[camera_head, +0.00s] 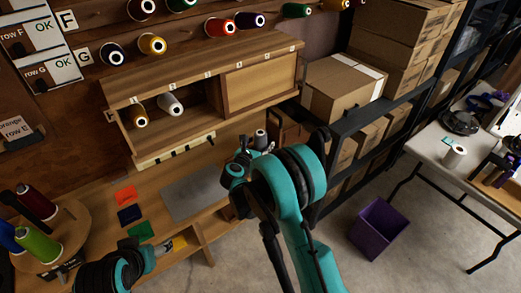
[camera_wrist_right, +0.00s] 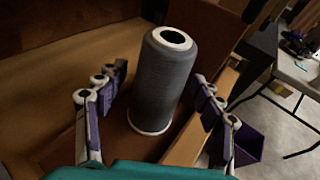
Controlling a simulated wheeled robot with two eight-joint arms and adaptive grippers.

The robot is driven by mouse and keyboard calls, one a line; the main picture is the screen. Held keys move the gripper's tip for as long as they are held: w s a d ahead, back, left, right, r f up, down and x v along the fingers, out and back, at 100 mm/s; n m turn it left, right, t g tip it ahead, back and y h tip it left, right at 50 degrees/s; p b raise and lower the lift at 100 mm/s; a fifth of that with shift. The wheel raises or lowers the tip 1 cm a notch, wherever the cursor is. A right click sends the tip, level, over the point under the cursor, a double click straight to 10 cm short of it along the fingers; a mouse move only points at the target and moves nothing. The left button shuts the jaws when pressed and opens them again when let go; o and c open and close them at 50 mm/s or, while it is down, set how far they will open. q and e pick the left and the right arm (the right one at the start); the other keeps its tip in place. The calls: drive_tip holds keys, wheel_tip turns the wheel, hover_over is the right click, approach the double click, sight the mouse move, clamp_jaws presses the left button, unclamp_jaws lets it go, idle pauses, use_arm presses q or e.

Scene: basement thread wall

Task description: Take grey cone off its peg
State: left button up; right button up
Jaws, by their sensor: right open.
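The grey cone (camera_wrist_right: 163,80) stands upright in the right wrist view, its dark hole and white rim at the top and a white edge at its base. My right gripper (camera_wrist_right: 158,76) is open, with one purple-padded finger on either side of the cone and gaps between. In the head view the grey cone (camera_head: 260,139) shows small at the bench's right end, beside my right gripper, which my teal arm partly covers. The peg under it is hidden. My left arm's end (camera_head: 150,254) is low at the left over the bench; its fingers are unclear.
A wooden cubby (camera_head: 190,118) above the bench holds an orange and a white cone. Coloured cones hang on the wall pegs above. A grey mat (camera_head: 195,187) and coloured swatches lie on the bench. Shelving with cardboard boxes (camera_head: 342,85) and a purple bin (camera_head: 378,228) stand at the right.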

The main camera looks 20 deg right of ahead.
drive_tip(key=shift+w+d+f, duration=0.2)
drive_tip(key=shift+w+d, duration=0.05)
drive_tip(key=shift+w, duration=0.1)
drive_tip(key=shift+r, duration=0.15)
drive_tip(key=c, duration=1.3)
drive_tip(key=shift+r, duration=0.1)
drive_tip(key=shift+c, duration=0.2)
wheel_tip(320, 180, up, 18)
drive_tip(key=p, duration=0.6)
drive_tip(key=shift+p, duration=0.4)
